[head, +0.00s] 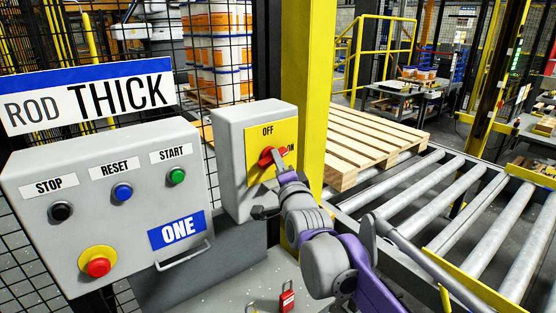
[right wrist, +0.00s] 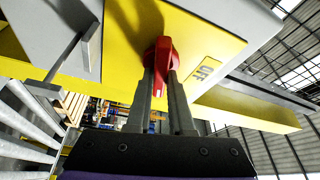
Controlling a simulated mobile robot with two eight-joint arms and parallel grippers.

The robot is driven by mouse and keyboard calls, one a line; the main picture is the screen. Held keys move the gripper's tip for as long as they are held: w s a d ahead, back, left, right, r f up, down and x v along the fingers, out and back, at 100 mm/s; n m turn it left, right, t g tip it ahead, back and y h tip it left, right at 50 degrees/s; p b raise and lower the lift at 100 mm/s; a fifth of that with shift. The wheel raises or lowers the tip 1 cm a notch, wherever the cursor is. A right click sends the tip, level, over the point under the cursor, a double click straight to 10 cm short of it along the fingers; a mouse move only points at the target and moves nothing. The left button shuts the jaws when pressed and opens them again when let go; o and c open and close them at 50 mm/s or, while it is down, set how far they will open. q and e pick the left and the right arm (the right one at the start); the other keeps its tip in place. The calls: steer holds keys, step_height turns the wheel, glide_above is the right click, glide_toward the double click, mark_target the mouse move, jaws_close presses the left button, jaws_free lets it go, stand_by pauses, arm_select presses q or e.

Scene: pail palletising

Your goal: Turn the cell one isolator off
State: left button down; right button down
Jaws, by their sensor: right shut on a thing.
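The cell one isolator is a grey box (head: 228,150) with a yellow plate (head: 258,142) marked OFF at the top and ON at the right. Its red handle (head: 267,157) lies roughly towards the ON side, though my gripper covers part of it. My right gripper (head: 277,166) is shut on the handle. In the right wrist view, the two fingers (right wrist: 160,85) clasp the red handle (right wrist: 161,58) from both sides, and the OFF label (right wrist: 208,69) shows to the right. My left gripper is not in view.
A grey control panel (head: 130,225) marked ONE, with several buttons, stands left of the isolator. A yellow post (head: 318,70) rises just behind the box. A wooden pallet (head: 365,145) sits on the roller conveyor (head: 450,205) to the right. A red padlock (head: 287,298) is below.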

steer(key=n+t+y, duration=0.1)
steer(key=n, duration=0.3)
steer(key=n+y, duration=0.1)
steer(key=n, duration=0.2)
steer(key=n+y, duration=0.2)
steer(key=n, duration=0.1)
steer(key=n+y, duration=0.2)
steer(key=n, duration=0.2)
steer(key=n+g+y+p, duration=0.1)
steer(key=n+y, duration=0.1)
steer(key=n, duration=0.2)
steer(key=shift+n, duration=0.4)
steer(key=shift+n+y, duration=0.3)
steer(key=shift+n, duration=0.1)
steer(key=c, duration=0.8)
jaws_free()
steer(key=b+v, duration=0.1)
steer(key=v, duration=0.9)
steer(key=shift+s+d+b, duration=0.3)
steer(key=shift+d+b, duration=0.05)
